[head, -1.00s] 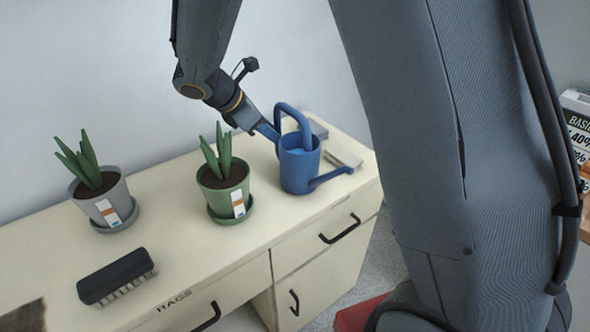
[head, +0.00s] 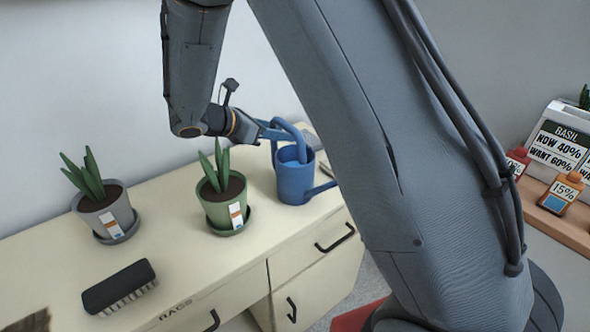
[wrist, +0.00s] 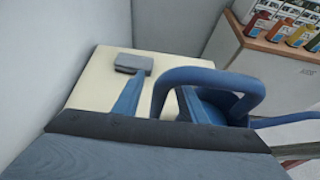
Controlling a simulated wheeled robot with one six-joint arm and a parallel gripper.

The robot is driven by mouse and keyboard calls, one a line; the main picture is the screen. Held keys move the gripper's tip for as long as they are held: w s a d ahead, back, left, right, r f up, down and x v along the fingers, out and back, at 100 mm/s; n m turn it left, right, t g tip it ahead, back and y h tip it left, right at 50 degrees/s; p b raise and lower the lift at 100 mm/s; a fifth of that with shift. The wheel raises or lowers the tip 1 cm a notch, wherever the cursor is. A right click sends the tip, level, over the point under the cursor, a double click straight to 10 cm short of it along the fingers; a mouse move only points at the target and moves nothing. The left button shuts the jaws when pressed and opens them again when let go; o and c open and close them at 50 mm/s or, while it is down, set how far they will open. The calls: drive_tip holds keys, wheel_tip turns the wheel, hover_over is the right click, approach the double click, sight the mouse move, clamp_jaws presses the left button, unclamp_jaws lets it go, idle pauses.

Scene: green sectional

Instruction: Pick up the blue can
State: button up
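The blue can (head: 295,183) is a watering can with a looped handle and a spout to the right. It stands upright on the right part of the cream cabinet top. My gripper (head: 274,131) is at the handle's upper left side. In the wrist view, the two fingers of my gripper (wrist: 160,98) are apart, and the left limb of the can's handle (wrist: 205,76) shows between them. Whether either finger touches the handle cannot be told. The can's body is partly hidden in the wrist view behind the handle and right finger.
A green potted plant (head: 226,205) stands left of the can, a grey potted plant (head: 107,215) farther left. A black brush (head: 119,287) lies at the cabinet's front left. A grey block (wrist: 134,63) lies behind the can. Bottles (head: 562,193) stand on a shelf at right.

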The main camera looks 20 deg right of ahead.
drive_tip(key=shift+x, duration=1)
clamp_jaws()
drive_tip(key=shift+r, duration=0.15)
wheel_tip(320, 180, up, 10)
drive_tip(key=b, duration=0.1)
